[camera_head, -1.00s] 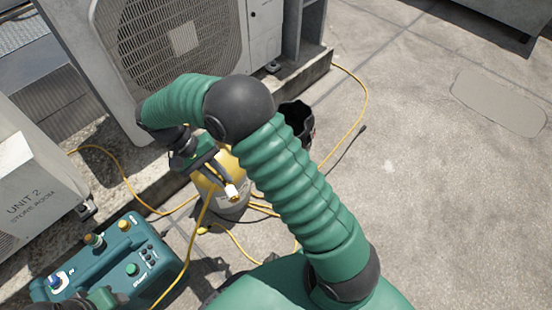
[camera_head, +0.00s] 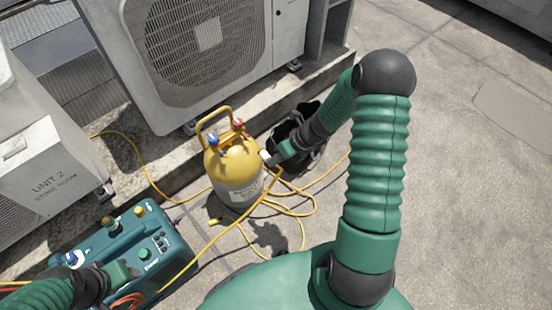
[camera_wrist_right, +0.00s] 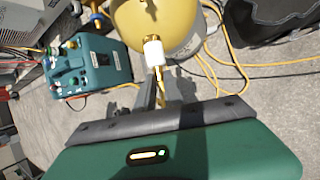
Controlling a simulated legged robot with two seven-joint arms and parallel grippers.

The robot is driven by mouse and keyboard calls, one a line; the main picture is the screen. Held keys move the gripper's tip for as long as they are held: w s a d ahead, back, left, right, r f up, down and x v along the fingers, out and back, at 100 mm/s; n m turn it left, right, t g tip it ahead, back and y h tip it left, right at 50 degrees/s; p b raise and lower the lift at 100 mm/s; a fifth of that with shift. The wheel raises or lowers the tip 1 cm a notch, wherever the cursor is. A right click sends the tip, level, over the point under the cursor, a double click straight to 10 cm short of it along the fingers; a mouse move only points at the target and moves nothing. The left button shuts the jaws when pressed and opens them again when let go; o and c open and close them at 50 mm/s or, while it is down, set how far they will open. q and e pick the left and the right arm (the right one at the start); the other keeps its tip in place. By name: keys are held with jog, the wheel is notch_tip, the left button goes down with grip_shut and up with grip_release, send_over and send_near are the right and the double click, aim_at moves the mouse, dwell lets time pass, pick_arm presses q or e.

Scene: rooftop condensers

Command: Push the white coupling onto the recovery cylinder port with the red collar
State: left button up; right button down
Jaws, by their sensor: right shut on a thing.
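The yellow recovery cylinder (camera_head: 235,172) stands on the roof. On its top are a port with a red collar (camera_head: 238,124) and one with a blue collar (camera_head: 213,139). My right gripper (camera_head: 274,157) is shut on the white coupling (camera_head: 264,155), at the cylinder's right side and below the red collar. In the right wrist view the coupling (camera_wrist_right: 153,52) points its brass end toward the yellow cylinder (camera_wrist_right: 150,18); I cannot tell if they touch. A yellow hose hangs from it. My left gripper (camera_head: 122,271) is by the teal machine; its jaws are unclear.
The teal machine (camera_head: 150,245) stands at lower left. A dark open bag (camera_head: 300,165) is just behind my right gripper. Yellow hose (camera_head: 310,205) loops around the cylinder's foot. A large condenser (camera_head: 190,95) stands behind on a concrete ledge. The roof at right is clear.

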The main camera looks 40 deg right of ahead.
aim_at(246, 137)
jog(key=shift+w+a, duration=0.15)
jog(key=shift+w, duration=2.05)
jog(key=shift+r+p, duration=0.2)
jog(key=shift+p, duration=0.35)
jog(key=shift+w+a+p, duration=0.1)
jog(key=shift+w+p, duration=0.95)
jog(key=shift+w, duration=0.3)
jog(key=c, duration=1.4)
grip_release()
jog(key=shift+o, duration=0.2)
